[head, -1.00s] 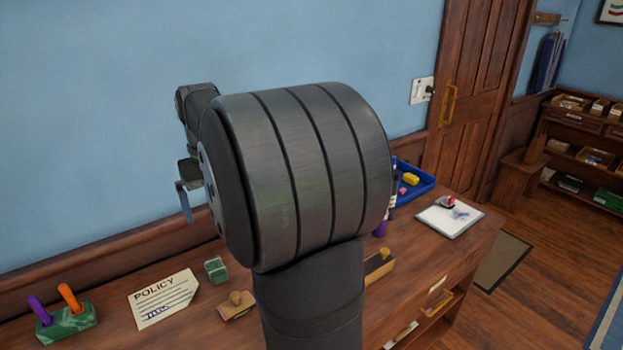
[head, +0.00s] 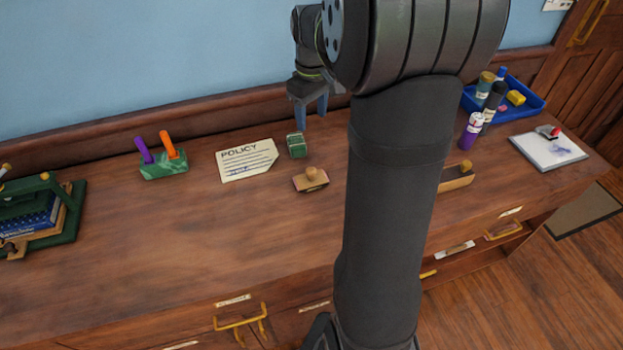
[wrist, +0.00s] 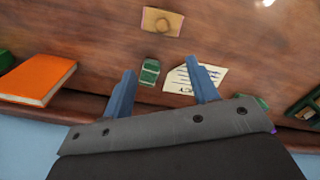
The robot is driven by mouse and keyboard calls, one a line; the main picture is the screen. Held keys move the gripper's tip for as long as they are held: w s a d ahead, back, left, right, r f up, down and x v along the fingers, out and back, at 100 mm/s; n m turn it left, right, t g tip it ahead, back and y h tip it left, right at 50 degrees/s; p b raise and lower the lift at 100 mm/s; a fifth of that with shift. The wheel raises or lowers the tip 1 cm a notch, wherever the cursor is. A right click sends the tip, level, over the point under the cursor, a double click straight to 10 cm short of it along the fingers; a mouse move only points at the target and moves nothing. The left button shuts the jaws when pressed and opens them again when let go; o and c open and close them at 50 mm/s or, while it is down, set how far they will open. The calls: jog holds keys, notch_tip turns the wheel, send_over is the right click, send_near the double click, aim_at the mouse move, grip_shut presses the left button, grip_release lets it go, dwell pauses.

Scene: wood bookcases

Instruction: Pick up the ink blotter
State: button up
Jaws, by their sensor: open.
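The ink blotter (head: 310,180), which I take to be the tan wooden block with a round knob, lies on the desk just left of my upright arm. It also shows at the top of the wrist view (wrist: 162,21). My gripper (head: 311,115) is open and empty, pointing down above the back of the desk. In the wrist view its two blue fingers (wrist: 162,72) are spread apart, with the blotter beyond their tips. A small green box (head: 296,145) sits between the blotter and the wall.
A policy sheet (head: 247,159) lies left of the green box, and a green pen holder (head: 164,168) further left. A blue tray (head: 520,105) and bottles stand at right. An orange book (wrist: 37,80) shows in the wrist view.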

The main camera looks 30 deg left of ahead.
jog(key=n, duration=0.1)
send_over(311, 169)
notch_tip(311, 169, down, 14)
jog(key=shift+w+d+r, duration=0.1)
jog(key=shift+r, duration=0.15)
jog(key=shift+s+f, duration=0.2)
jog(key=shift+f, duration=2.95)
jog(key=c, duration=1.1)
jog(key=shift+c, duration=0.3)
jog(key=shift+r, duration=0.15)
